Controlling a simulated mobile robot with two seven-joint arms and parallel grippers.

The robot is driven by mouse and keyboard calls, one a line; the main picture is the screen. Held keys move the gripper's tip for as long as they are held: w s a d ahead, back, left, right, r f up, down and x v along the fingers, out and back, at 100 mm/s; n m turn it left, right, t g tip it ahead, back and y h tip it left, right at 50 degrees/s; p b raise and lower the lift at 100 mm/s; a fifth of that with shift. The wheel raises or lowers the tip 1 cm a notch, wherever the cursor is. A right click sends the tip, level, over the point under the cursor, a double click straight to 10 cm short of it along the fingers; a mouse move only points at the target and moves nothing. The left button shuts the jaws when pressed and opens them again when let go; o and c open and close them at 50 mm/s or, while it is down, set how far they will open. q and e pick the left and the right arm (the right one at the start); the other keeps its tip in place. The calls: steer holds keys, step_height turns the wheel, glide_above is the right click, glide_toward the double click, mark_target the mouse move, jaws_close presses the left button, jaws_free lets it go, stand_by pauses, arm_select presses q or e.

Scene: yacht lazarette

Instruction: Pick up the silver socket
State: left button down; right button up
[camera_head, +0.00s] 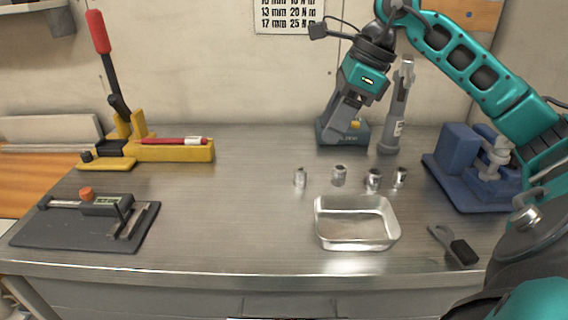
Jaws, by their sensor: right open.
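Several small silver sockets stand in a loose row on the metal bench behind the tray. One narrow socket (300,177) is at the left, a wider one (340,175) is beside it, and two more sit to the right, one at centre right (374,180) and one at the far end (400,177). All look silver, so I cannot tell which one the task names. My left gripper is out of view.
A blue vise (470,165) and a black-ended tool (456,247) are at right. A grey upright tool (395,115) stands behind. A yellow press (175,150) and a dark gauge plate (85,228) are at left. The bench's middle left is clear.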

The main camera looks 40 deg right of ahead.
mark_target(301, 169)
steer(key=x, duration=0.6)
steer(key=shift+a+f, duration=0.15)
steer(key=shift+f, duration=0.2)
steer(key=w+f, duration=0.1)
steer(key=f, duration=0.1)
steer(key=w+a+f, duration=0.1)
steer(key=f, duration=0.1)
steer(key=shift+w+a, duration=0.1)
steer(key=shift+w, duration=0.05)
steer(key=shift+w+a+f, duration=0.15)
steer(key=shift+f, duration=0.35)
steer(key=shift+c, duration=0.5)
jaws_close()
